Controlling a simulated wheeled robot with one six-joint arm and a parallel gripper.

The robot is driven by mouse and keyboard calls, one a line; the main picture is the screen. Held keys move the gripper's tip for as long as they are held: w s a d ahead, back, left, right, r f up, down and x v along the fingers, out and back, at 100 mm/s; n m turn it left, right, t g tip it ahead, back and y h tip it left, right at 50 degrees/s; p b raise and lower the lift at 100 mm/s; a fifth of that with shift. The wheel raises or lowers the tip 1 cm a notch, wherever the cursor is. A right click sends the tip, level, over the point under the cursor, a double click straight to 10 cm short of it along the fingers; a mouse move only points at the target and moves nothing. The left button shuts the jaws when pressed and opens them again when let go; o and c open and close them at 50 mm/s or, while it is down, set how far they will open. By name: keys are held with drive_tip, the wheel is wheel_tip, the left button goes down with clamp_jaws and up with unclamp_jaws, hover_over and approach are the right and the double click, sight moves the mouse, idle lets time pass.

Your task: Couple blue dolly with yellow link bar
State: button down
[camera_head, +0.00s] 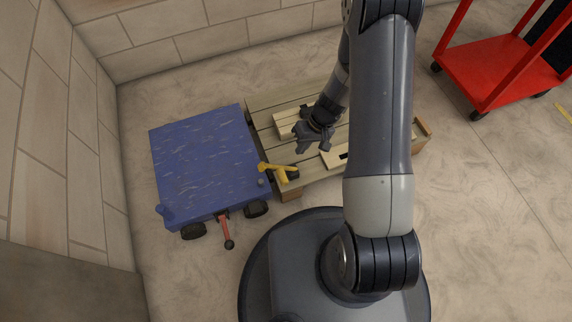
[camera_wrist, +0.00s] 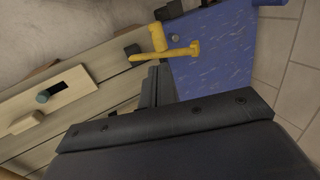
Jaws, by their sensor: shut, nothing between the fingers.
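The blue dolly (camera_head: 205,155) stands on the floor at the left of the head view, and its top fills the upper right of the wrist view (camera_wrist: 222,60). The yellow link bar (camera_head: 277,171) lies at the dolly's near right corner, beside the wooden platform. In the wrist view the link bar (camera_wrist: 168,54) reaches from a dark block over the planks to the dolly's edge; I cannot tell whether it is joined to the dolly. My gripper (camera_head: 314,150) is shut and empty above the platform, apart from the bar, to its upper right.
The wooden platform (camera_head: 258,104) adjoins the dolly and carries slotted wooden blocks; a slot with a peg (camera_wrist: 42,97) shows at left. A red lever (camera_head: 225,229) hangs from the dolly's near side. A red cart (camera_head: 490,62) stands upper right. Walls bound the left and back.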

sight(279, 176)
drive_tip(key=b+x, duration=0.5)
drive_tip(key=x, duration=0.9)
drive_tip(key=shift+s+a, duration=0.1)
drive_tip(key=shift+a, duration=0.05)
drive_tip(key=shift+s+a+f+h+p, duration=0.15)
drive_tip(key=shift+a+h+p, duration=0.35)
drive_tip(key=shift+h+p, duration=0.25)
drive_tip(key=shift+s+a+f+t+h+p, duration=0.2)
drive_tip(key=shift+a+f+t+h+p, duration=0.2)
drive_tip(key=shift+a+f+h+p, duration=0.25)
drive_tip(key=a+f+b, duration=0.1)
drive_tip(key=b, duration=0.1)
drive_tip(key=a+f+b, duration=0.1)
drive_tip(key=f+b, duration=0.1)
drive_tip(key=a+f+b, duration=0.1)
drive_tip(key=b, duration=0.1)
drive_tip(key=shift+s+f, duration=0.25)
drive_tip(key=shift+s, duration=0.15)
